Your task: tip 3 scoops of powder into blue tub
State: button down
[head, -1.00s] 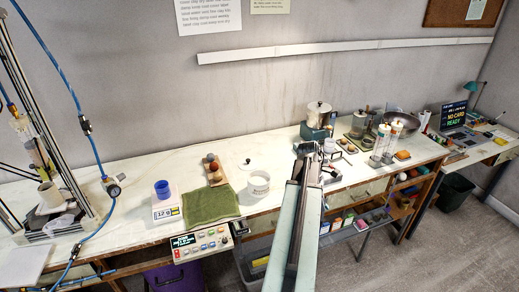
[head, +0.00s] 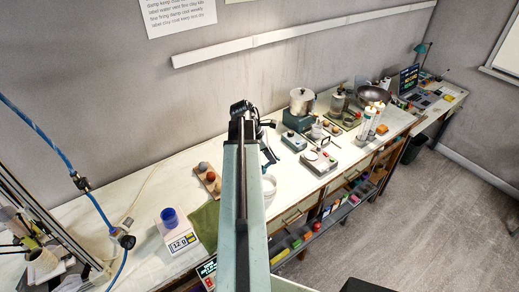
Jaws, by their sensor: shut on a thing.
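The blue tub (head: 170,217) stands upright on a white scale (head: 180,243) at the lower left; the display reads 12 g. A white tub (head: 268,188) stands to its right, mostly hidden behind my arm, so its contents do not show. My gripper (head: 243,108) is at the far end of my raised arm, near the middle of the picture and well to the right of the blue tub. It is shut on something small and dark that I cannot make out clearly. I cannot tell whether any powder is in it.
A green cloth (head: 204,226) lies right of the scale. A wooden board (head: 207,182) with round balls lies behind it. A metal pot (head: 302,101), a small grey device (head: 319,163) and candles (head: 370,120) stand to the right. A blue hose (head: 95,215) hangs at left.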

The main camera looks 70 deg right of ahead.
aim_at(269, 165)
jog(key=shift+w+f+b, duration=0.15)
jog(key=shift+f+b, duration=0.6)
jog(key=shift+b, duration=0.05)
notch_tip(269, 165, down, 10)
jog(key=b, duration=1)
jog(key=shift+f, duration=0.1)
notch_tip(269, 165, up, 9)
jog(key=p, duration=0.8)
jog(key=shift+f+p, duration=0.1)
jog(key=shift+p, duration=0.2)
jog(key=shift+f, duration=0.1)
